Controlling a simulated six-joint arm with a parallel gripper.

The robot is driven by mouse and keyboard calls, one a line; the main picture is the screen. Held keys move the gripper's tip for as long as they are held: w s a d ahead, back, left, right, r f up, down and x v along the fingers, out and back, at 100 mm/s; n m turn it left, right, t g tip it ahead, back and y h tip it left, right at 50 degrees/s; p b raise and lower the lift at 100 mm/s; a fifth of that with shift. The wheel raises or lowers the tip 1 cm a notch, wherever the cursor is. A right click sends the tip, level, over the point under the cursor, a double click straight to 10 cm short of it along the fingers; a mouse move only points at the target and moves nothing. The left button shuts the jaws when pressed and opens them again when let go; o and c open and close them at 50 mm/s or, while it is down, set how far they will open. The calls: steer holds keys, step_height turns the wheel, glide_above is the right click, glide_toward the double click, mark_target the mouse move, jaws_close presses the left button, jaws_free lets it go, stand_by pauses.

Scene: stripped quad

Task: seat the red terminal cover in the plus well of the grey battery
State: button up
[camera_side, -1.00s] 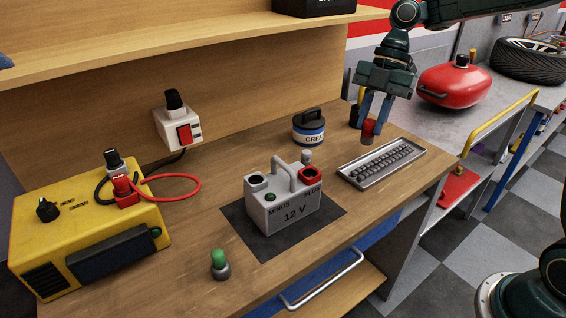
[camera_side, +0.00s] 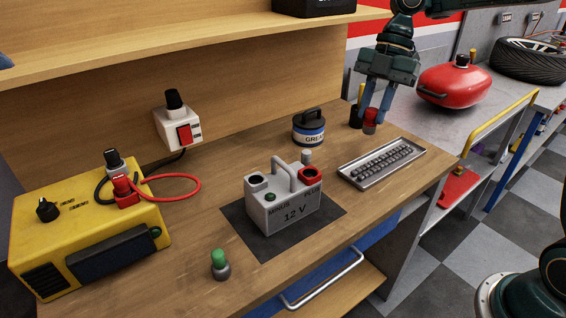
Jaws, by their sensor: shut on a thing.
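The grey battery (camera_side: 283,212) stands upright on a dark mat (camera_side: 239,225), marked 12 V. Its plus well (camera_side: 312,174), ringed in red, is at the right of its top. The minus well (camera_side: 257,182) is at the left, with a carrying handle between them. My gripper (camera_side: 374,112) points down behind the metal tray, to the right of the battery and further back. It is shut on the red terminal cover (camera_side: 370,116), which has a darker lower part. I cannot tell whether the cover touches the bench.
A black cylinder (camera_side: 355,117) stands close left of the held cover. A yellow charger (camera_side: 88,232) and green-topped button (camera_side: 219,264) are at left.

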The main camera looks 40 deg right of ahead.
steer(key=shift+a, duration=0.1)
glide_toward(305, 181)
steer(key=shift+w+d+x, duration=0.1)
steer(key=shift+d+x, duration=0.05)
steer(key=shift+x, duration=0.95)
steer(key=shift+w+d+x, duration=0.1)
steer(key=shift+x, duration=1)
steer(key=shift+f, duration=0.35)
steer(key=o, duration=1)
steer(key=shift+c, duration=0.2)
steer(key=shift+r, duration=0.1)
steer(key=v, duration=1.2)
steer(key=shift+r, duration=0.15)
